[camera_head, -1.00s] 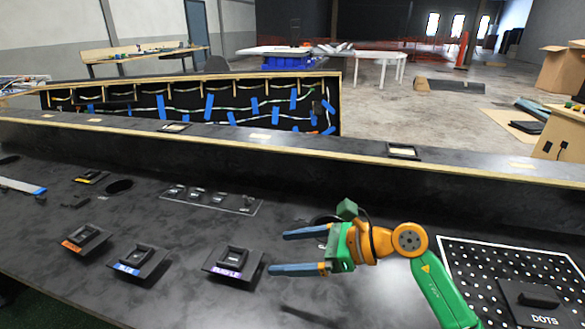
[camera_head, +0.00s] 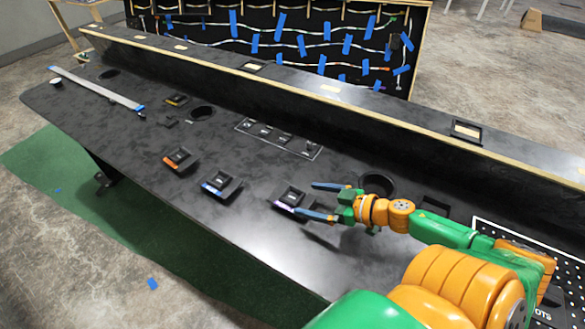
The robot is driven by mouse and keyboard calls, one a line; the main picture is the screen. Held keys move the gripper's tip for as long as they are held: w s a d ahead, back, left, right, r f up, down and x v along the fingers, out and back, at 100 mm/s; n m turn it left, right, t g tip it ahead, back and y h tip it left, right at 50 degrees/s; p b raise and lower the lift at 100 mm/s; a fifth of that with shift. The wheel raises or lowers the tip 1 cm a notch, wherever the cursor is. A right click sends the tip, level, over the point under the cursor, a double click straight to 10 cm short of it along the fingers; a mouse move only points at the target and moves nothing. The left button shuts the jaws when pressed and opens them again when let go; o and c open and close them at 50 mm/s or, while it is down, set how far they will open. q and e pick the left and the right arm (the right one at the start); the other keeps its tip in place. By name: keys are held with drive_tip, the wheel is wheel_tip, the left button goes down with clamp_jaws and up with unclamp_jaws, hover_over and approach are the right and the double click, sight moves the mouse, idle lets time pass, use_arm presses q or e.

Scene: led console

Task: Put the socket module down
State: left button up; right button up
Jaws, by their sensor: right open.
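A black module with a purple label (camera_head: 290,199) sits on the dark console top (camera_head: 250,225). To its left are similar modules with a blue label (camera_head: 221,185) and an orange label (camera_head: 180,161). I cannot tell which of these is the socket module. My right gripper (camera_head: 307,198) is open, its two blue fingers pointing left at the right side of the purple-labelled module. Nothing shows held between the fingers. I cannot tell whether they touch the module. My left gripper is out of view.
Round holes (camera_head: 201,113) are in the console top, one just behind my right gripper. A flat panel of small parts (camera_head: 279,138) lies further back. A raised ledge (camera_head: 330,115) runs along the back. A white-dotted board is at the right, partly behind my arm.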

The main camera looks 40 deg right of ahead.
sight(287, 194)
drive_tip(key=x, duration=0.4)
drive_tip(key=shift+w+f+b, duration=0.15)
drive_tip(key=shift+w+b, duration=0.1)
drive_tip(key=shift+b, duration=0.1)
clamp_jaws()
wheel_tip(287, 194, up, 10)
drive_tip(key=p, duration=0.5)
drive_tip(key=s+a+r+n+g+y, duration=0.3)
drive_tip(key=a+r+n+y, duration=0.2)
drive_tip(key=a+r, duration=0.55)
drive_tip(key=s+a+n+g, duration=0.1)
drive_tip(key=s+a, duration=0.1)
drive_tip(key=s, duration=0.4)
drive_tip(key=shift+s+a+g+y+b, duration=0.25)
drive_tip(key=shift+a+g+y+b, duration=0.05)
drive_tip(key=shift+a+y, duration=0.1)
